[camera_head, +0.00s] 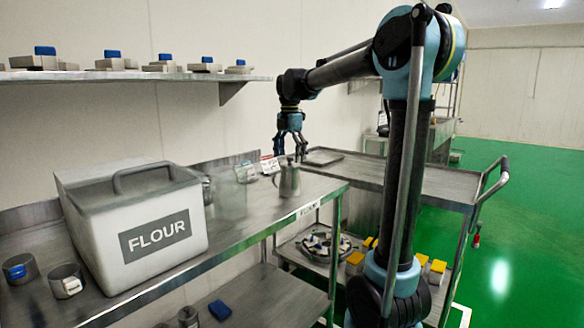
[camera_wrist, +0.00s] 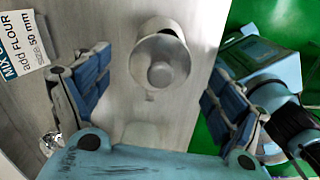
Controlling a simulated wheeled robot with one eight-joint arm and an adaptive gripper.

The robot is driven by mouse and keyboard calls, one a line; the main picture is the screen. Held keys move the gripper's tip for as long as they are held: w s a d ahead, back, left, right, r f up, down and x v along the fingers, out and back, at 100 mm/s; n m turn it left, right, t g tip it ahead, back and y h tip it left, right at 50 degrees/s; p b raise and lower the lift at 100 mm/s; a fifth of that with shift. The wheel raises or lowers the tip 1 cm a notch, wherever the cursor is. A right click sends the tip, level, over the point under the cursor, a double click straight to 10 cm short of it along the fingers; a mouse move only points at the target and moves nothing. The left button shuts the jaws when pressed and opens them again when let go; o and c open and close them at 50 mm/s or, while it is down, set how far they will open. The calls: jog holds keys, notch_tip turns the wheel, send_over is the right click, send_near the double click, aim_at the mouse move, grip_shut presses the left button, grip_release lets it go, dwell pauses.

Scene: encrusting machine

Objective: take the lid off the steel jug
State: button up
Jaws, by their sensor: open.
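The steel jug (camera_head: 288,181) stands upright on the steel table near its right end. In the wrist view its round lid (camera_wrist: 160,62) with a centre knob (camera_wrist: 160,74) sits on top of the jug. My gripper (camera_head: 291,157) is open just above the jug in the head view. In the wrist view my gripper (camera_wrist: 152,112) has its blue-padded fingers spread wide to the left and right of the lid, with nothing between them touching it. The jug's lower body is mostly hidden in the wrist view.
A flour bin (camera_head: 135,225) and metal cups (camera_head: 67,281) stand left on the steel table (camera_head: 250,218). A label card (camera_wrist: 22,45) reading "add FLOUR" lies beside the jug. A wheeled cart (camera_head: 430,182) stands right. A wall shelf (camera_head: 140,76) holds several blue-topped items.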

jog(key=shift+f, duration=0.6)
jog(key=c, duration=1.3)
